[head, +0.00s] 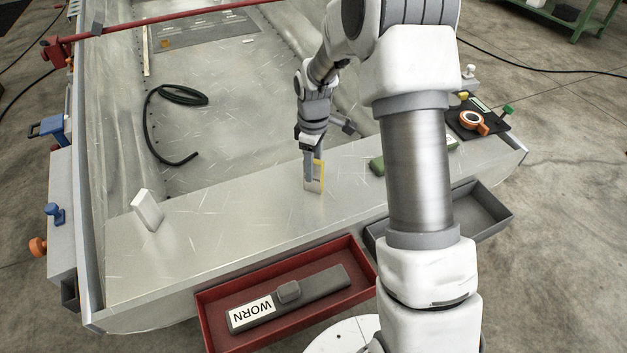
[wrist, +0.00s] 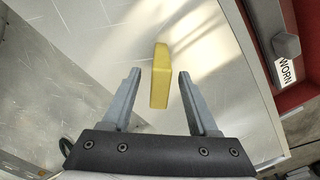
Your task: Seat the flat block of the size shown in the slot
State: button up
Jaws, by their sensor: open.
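A flat yellow block (head: 319,178) stands on edge on the pale metal deck (head: 250,215), near the middle of the head view. It also shows in the wrist view (wrist: 160,80). My gripper (head: 312,168) is open and points down at this block. In the wrist view my gripper (wrist: 159,73) has one finger on each side of the block, with a gap on both sides. A white flat block (head: 147,210) stands at the left of the deck. A green block (head: 377,166) lies at the right, partly hidden by my arm. I cannot make out the slot.
A red tray (head: 205,315) at the front holds a dark tool labelled WORN (head: 290,297). A grey tray (head: 492,207) stands right of it. A green hose (head: 150,130) lies in the hull. The left deck is mostly clear.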

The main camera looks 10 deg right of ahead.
grip_shut()
dwell(1.3)
